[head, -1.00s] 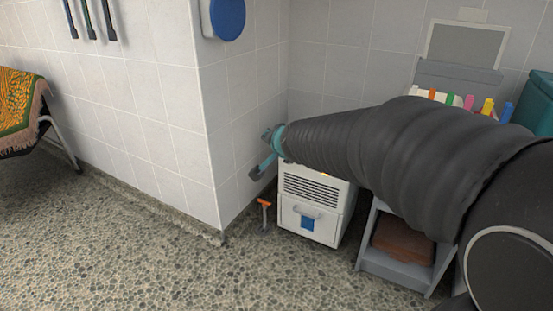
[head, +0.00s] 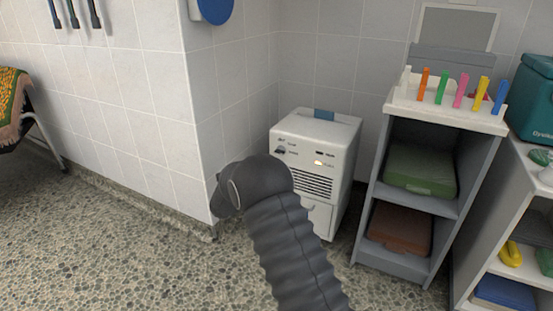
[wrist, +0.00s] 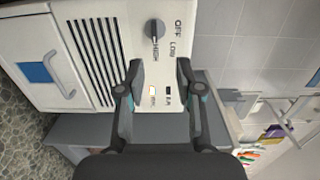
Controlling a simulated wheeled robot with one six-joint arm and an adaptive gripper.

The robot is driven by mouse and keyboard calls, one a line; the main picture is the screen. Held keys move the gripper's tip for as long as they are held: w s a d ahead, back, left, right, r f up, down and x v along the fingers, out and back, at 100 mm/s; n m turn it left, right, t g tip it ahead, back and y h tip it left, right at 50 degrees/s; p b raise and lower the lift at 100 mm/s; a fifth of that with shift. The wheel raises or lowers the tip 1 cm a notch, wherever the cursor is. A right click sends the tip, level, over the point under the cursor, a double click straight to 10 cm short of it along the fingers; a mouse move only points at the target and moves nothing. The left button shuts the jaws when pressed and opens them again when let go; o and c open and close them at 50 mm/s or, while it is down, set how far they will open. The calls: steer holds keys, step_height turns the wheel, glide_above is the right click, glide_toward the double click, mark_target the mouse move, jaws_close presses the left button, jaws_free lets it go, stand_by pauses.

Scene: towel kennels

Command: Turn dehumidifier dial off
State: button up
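The white dehumidifier (head: 338,132) stands on the floor in the corner, with a lit orange indicator on its front panel. Its dark dial (wrist: 153,28) shows in the wrist view, beside the labels OFF, LOW and HIGH. The dial's bar appears to lie toward HIGH, but it is small. My gripper (wrist: 157,78) is open and empty, its two dark fingers apart in front of the panel. The dial lies beyond the fingertips, near the top of the wrist picture, and nothing touches it. In the head view my arm hides the gripper and the lower left of the dehumidifier.
Another shelf (head: 530,190) with a teal box above is at far right. A tiled wall corner (head: 205,130) juts out on the left. Floor at left is clear.

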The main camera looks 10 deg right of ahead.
steer(key=f+x, duration=0.1)
steer(key=x, duration=1.2)
steer(key=shift+d+m+h+b, duration=0.3)
steer(key=shift+d, duration=0.2)
steer(key=shift+w, duration=0.1)
jaws_close()
